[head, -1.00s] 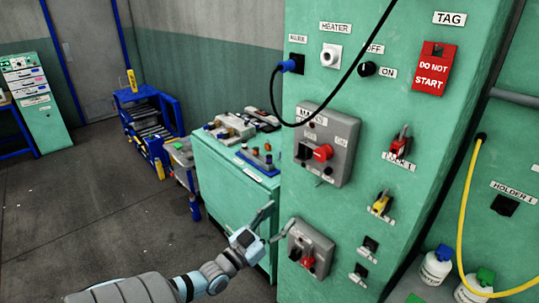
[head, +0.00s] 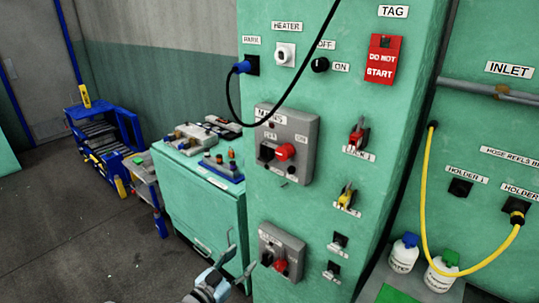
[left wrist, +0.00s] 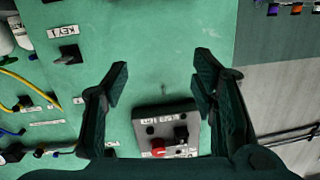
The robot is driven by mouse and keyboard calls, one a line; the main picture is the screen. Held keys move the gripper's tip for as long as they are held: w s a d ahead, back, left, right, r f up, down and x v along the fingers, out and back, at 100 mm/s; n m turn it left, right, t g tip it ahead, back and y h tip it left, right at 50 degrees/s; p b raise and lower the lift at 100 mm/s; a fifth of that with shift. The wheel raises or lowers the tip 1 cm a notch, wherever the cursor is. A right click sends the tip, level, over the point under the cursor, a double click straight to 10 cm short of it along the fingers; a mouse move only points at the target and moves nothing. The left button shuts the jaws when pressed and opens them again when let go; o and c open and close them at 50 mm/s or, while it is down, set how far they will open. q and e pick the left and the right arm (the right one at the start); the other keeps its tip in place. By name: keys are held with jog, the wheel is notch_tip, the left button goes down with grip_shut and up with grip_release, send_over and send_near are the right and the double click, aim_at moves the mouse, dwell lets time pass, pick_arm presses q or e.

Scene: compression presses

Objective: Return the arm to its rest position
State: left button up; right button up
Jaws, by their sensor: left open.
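My left gripper (head: 238,258) is low in the head view, in front of the green press cabinet, with its fingers spread and nothing between them. In the left wrist view its two dark fingers (left wrist: 160,84) stand wide apart. Between and beyond them is the lower grey switch box (left wrist: 165,115) with a red knob. The same lower switch box (head: 283,252) shows in the head view just right of the gripper. I cannot tell whether the gripper touches it. My right gripper is not in view.
The upper grey switch box (head: 287,143), a red tag (head: 383,59) and locks (head: 357,135) are on the panel. A green cabinet (head: 205,205) with tools on top stands to the left. A yellow hose (head: 424,200) hangs at right. The floor (head: 70,235) at left is clear.

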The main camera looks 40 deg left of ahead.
pick_arm(q)
jog(key=s+d+f+g, duration=0.1)
jog(key=s+f+g, duration=0.5)
jog(key=s+f, duration=0.6)
jog(key=s+d+f+g, duration=0.1)
jog(key=s+f+g, duration=0.4)
jog(key=s+f, duration=0.75)
jog(key=s+d+f+g, duration=0.2)
jog(key=s+d+f, duration=0.3)
jog(key=d, duration=0.2)
jog(key=s+d+f+g+h+b, duration=0.1)
jog(key=s+d+f+g, duration=0.1)
jog(key=s+d+f, duration=0.2)
jog(key=d+f, duration=0.2)
jog(key=d, duration=0.2)
jog(key=shift+s+m+g, duration=0.3)
jog(key=shift+s, duration=0.1)
jog(key=shift+a, duration=0.15)
